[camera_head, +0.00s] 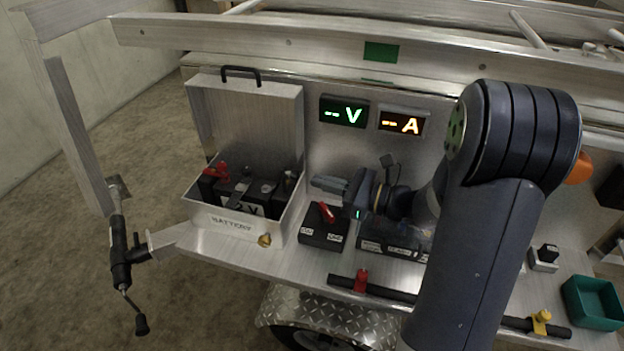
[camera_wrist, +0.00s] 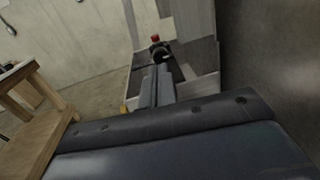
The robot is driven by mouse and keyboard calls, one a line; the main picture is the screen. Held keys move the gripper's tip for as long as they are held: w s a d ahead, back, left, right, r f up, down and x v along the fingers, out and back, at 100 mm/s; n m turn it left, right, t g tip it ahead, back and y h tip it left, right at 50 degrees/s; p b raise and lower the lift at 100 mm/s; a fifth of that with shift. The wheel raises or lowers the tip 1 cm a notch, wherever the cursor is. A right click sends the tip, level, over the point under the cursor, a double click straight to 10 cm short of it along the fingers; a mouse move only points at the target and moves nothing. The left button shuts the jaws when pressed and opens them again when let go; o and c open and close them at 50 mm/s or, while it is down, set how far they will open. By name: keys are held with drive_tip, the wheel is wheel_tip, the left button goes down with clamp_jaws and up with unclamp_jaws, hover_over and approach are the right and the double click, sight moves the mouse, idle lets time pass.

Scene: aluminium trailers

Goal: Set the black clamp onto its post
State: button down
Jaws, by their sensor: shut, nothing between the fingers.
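The battery (camera_head: 245,190) sits in an open metal box labelled BATTERY (camera_head: 232,222). A red clamp (camera_head: 214,171) is at its left end. A black clamp-like piece (camera_head: 289,180) stands at the right end of the battery; I cannot tell whether it is fully seated on its post, which is hidden. My gripper (camera_head: 314,183) is just right of the box, pointing left, its fingers shut and empty. In the wrist view the shut fingers (camera_wrist: 161,71) point at a dark piece (camera_wrist: 160,52) with a red part behind it; a small gap seems to lie between.
The box lid (camera_head: 250,120) stands open behind. A switch box with a red lever (camera_head: 325,213) sits below my gripper. Displays read "-- V" (camera_head: 343,112) and "-- A" (camera_head: 402,122). A black bar (camera_head: 400,293) and a green tray (camera_head: 592,300) lie in front and right.

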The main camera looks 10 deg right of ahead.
sight(298, 175)
drive_tip(key=x, duration=0.3)
drive_tip(key=shift+r, duration=0.1)
idle(0.4)
